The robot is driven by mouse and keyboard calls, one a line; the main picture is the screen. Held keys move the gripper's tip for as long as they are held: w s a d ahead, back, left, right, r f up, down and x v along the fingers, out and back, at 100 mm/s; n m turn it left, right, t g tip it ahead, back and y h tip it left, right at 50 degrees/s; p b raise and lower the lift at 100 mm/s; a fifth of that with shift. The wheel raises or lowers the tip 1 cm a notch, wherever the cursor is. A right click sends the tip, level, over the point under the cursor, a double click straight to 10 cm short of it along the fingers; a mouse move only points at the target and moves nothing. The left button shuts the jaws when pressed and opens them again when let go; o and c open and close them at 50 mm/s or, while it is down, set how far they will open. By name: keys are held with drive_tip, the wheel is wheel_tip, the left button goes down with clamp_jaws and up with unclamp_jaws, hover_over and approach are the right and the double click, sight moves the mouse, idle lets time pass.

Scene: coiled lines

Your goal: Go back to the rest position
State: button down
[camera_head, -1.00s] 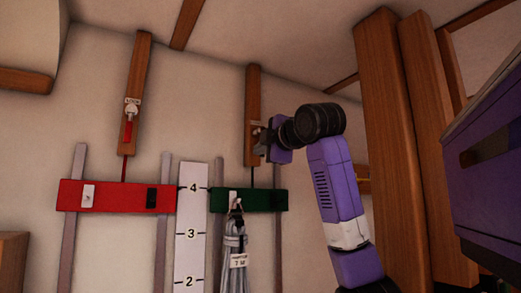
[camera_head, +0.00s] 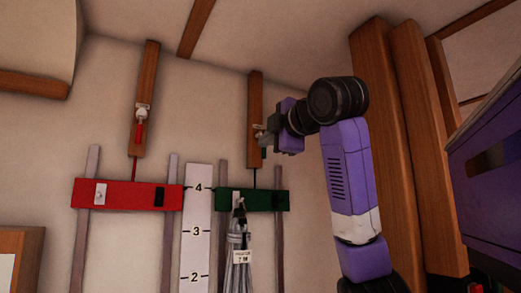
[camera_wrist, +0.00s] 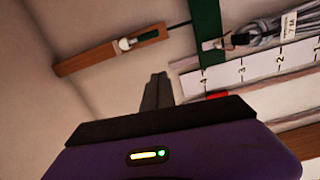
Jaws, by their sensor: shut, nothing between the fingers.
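My gripper (camera_head: 268,140) is raised on the purple arm, in front of the right wooden post and its lock in the head view. In the wrist view my gripper (camera_wrist: 157,90) shows its fingers together, with nothing between them. The green bar (camera_head: 265,201) hangs below that post, and a grey coiled line (camera_head: 238,250) with a tag hangs from its hook. In the wrist view the green bar (camera_wrist: 206,30) and coil (camera_wrist: 262,32) are at upper right. The right lock (camera_wrist: 125,43) shows a dark green handle there, apart from my fingers.
A red bar (camera_head: 125,195) hangs at left below a wooden post with a red-handled lock (camera_head: 140,120). A numbered white scale (camera_head: 197,235) stands between the bars. Thick wooden beams (camera_head: 400,150) stand right of my arm. A wooden box (camera_head: 20,255) is at lower left.

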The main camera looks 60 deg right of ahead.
drive_tip(key=shift+s+a, duration=0.15)
drive_tip(key=shift+s, duration=0.15)
idle(0.5)
